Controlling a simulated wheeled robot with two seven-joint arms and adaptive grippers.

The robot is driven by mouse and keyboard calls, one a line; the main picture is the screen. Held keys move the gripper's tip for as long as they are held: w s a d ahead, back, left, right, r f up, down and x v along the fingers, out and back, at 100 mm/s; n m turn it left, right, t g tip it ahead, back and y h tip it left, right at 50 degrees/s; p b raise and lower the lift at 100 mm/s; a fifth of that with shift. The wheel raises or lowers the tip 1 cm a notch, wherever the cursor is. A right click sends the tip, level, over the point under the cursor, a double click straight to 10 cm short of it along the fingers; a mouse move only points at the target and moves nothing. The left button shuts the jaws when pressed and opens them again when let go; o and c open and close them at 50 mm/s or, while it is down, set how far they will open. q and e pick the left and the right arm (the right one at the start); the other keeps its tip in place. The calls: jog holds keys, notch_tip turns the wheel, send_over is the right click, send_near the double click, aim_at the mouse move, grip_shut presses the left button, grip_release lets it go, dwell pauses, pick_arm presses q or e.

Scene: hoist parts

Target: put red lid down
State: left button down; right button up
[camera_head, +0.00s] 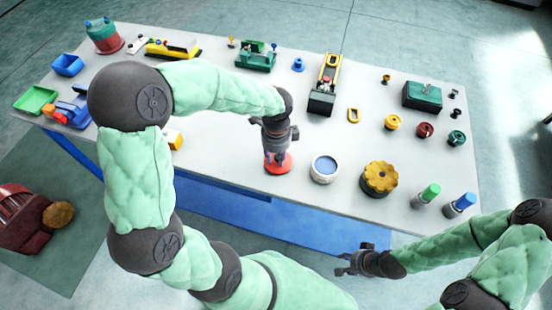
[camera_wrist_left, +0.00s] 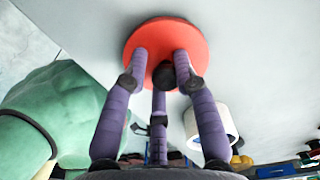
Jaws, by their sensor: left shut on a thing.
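The red lid (camera_head: 283,168) is a flat round disc at the front middle of the grey table, below my left gripper (camera_head: 277,157). In the left wrist view the lid (camera_wrist_left: 165,35) shows its dark knob (camera_wrist_left: 164,76) between the fingers of my left gripper (camera_wrist_left: 162,72), which is shut on it. The lid looks level and at or very close to the tabletop; I cannot tell whether it touches. My right gripper (camera_head: 352,262) is in front of the table's front edge, away from the lid, with its fingers apart and empty.
A white round container with a blue top (camera_head: 324,168) stands just right of the lid. A yellow scalloped part (camera_head: 379,178) is further right. Green-topped (camera_head: 428,194) and blue-topped (camera_head: 460,204) cylinders stand near the right front corner.

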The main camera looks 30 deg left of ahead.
aim_at(276, 157)
pick_arm(q)
jog(key=shift+f, duration=0.3)
jog(key=shift+f, duration=0.1)
jog(key=c, duration=1)
grip_release()
jog(key=shift+o, duration=0.2)
notch_tip(276, 157, up, 12)
jog(key=p, duration=0.4)
jog(key=shift+r, duration=0.2)
